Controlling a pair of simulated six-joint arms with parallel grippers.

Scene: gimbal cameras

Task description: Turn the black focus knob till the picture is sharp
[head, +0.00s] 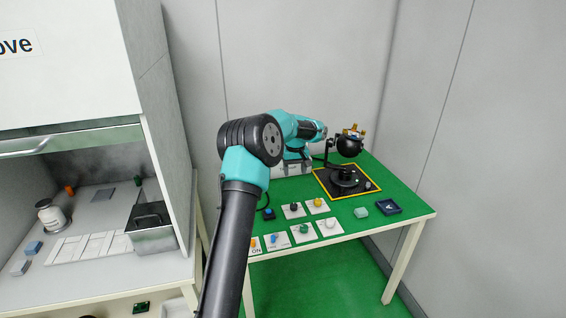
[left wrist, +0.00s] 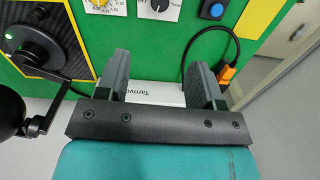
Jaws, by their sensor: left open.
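The black knob (head: 294,207) sits on a small white plate on the green table. It also shows at the top edge of the left wrist view (left wrist: 158,5), partly cut off, with marks around it. My left gripper (head: 297,160) is behind the knob, apart from it, over the back of the table by a white box (head: 288,170). In the left wrist view its two fingers (left wrist: 158,84) stand wide open, with nothing held and the lettered white box beyond them. No picture on a screen is visible. My right gripper is not in view.
A black gimbal camera (head: 349,146) stands on a yellow-edged black base (head: 363,186), right of my left gripper. Several coloured knobs on plates, including a yellow one (head: 318,202), and a blue button (head: 268,214) crowd the table. A dark blue tray (head: 389,207) lies at the right.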

